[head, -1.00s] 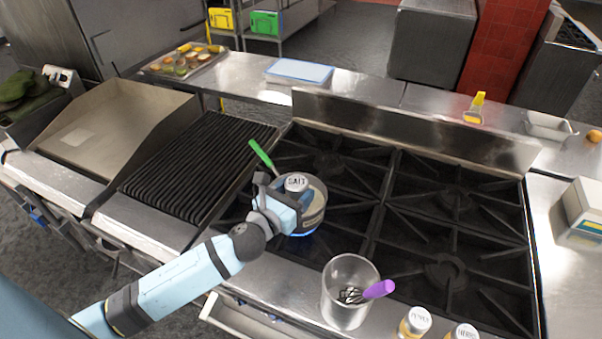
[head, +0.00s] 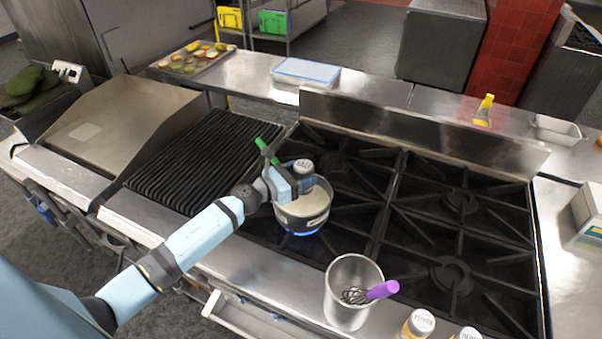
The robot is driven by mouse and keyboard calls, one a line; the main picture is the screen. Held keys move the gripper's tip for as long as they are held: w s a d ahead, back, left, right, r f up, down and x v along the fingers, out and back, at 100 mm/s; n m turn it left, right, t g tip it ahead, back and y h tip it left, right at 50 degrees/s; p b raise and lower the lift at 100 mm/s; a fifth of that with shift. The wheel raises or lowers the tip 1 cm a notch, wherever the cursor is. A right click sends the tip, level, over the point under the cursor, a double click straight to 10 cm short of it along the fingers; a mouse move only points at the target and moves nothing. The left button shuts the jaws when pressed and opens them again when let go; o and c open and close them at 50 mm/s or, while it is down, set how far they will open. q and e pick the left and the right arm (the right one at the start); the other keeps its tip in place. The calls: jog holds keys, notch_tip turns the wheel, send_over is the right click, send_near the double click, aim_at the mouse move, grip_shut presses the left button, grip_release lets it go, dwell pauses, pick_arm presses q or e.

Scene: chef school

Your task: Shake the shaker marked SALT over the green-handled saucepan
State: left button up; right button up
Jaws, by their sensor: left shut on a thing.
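The saucepan (head: 302,215) stands on the front left burner of the range, with a blue flame glow under it. Its green handle (head: 267,147) points up and to the left, partly hidden behind my gripper. My left gripper (head: 293,176) is over the left side of the pan, shut on the SALT shaker (head: 303,167). The shaker's pale round top shows just past the fingers, above the pan's opening. Its lettering is too small to read now and its body is mostly hidden by the gripper. My right gripper is not in view.
A steel container (head: 350,292) with a purple-handled whisk (head: 382,290) stands at the range's front edge. The pepper shaker (head: 419,324) and another shaker (head: 466,333) are to its right. A ribbed grill (head: 195,165) lies left of the pan. The right burners (head: 450,270) are empty.

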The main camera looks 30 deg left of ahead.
pick_arm(q)
jog(key=shift+w+a+f, duration=0.2)
jog(key=shift+w+a, duration=0.05)
jog(key=shift+w, duration=0.05)
jog(key=shift+w+a+f, duration=0.1)
jog(key=shift+a+f, duration=0.05)
jog(key=shift+f+m+b, duration=0.2)
jog(key=shift+m+b, duration=0.4)
jog(key=shift+w+a+r+m+b, duration=0.2)
jog(key=shift+a+r+m+b, duration=0.25)
jog(key=shift+m+b, duration=2.95)
jog(key=shift+w+a+r+m+b, duration=0.2)
jog(key=shift+r+m+b, duration=0.35)
jog(key=shift+m+b, duration=2.9)
jog(key=shift+w+a+r+m+b, duration=0.15)
jog(key=shift+a+r+m+b, duration=0.3)
jog(key=shift+m+b, duration=2.95)
pick_arm(e)
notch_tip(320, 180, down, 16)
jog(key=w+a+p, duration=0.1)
jog(key=p, duration=0.1)
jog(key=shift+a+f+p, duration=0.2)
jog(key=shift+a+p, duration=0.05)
jog(key=shift+p, duration=0.15)
pick_arm(q)
jog(key=shift+d+m, duration=0.1)
jog(key=shift+m, duration=1.15)
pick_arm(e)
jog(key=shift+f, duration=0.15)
